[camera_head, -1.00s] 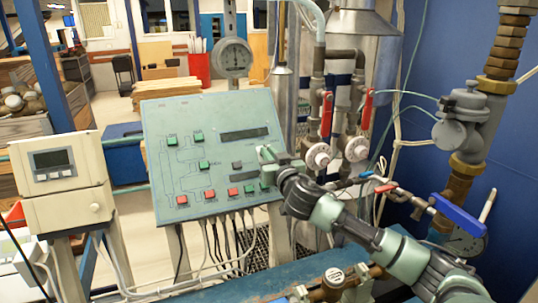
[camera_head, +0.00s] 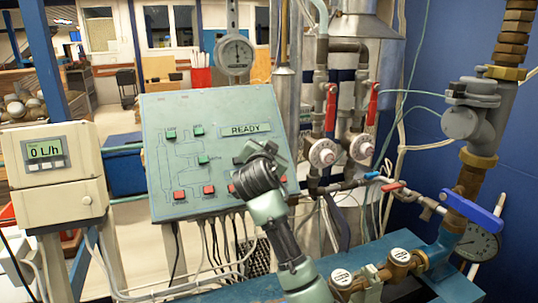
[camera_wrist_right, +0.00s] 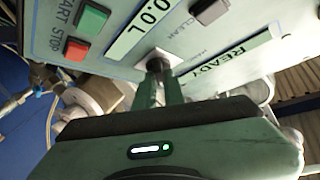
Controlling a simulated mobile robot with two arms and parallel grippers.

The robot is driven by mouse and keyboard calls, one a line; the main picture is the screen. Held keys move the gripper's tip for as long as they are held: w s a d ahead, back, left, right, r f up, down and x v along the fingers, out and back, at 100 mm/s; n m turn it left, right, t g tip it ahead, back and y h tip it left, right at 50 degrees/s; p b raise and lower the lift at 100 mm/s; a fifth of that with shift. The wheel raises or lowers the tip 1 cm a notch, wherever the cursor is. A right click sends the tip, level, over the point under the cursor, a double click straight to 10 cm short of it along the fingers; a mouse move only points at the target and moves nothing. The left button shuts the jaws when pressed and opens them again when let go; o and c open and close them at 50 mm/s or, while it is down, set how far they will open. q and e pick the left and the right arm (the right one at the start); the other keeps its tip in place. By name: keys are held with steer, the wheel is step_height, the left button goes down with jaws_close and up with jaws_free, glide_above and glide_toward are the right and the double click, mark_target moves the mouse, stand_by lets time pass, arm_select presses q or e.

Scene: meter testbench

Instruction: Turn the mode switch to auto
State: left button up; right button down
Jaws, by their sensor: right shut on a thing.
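The mode switch (camera_wrist_right: 158,62) is a dark knob on a pale plate on the control panel (camera_head: 157,135), seen in the right wrist view. My right gripper (camera_wrist_right: 166,84) is shut on this knob, its green fingers against the panel face. The printing beside the knob is partly hidden, so I cannot read its position. In the head view my right gripper (camera_head: 262,152) is at the right part of the panel and hides the switch. The panel display (camera_head: 245,130) reads READY. My left gripper is not in view.
Pipes with red-handled valves (camera_head: 330,107) stand right of the panel. A white meter (camera_head: 47,150) showing 0 L/h is at left.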

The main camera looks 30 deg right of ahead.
steer(key=shift+m+g, duration=0.5)
steer(key=shift+m, duration=0.1)
steer(key=c, duration=1.5)
jaws_free()
steer(key=b+v, duration=0.3)
steer(key=v, duration=0.4)
steer(key=shift+s+a, duration=0.3)
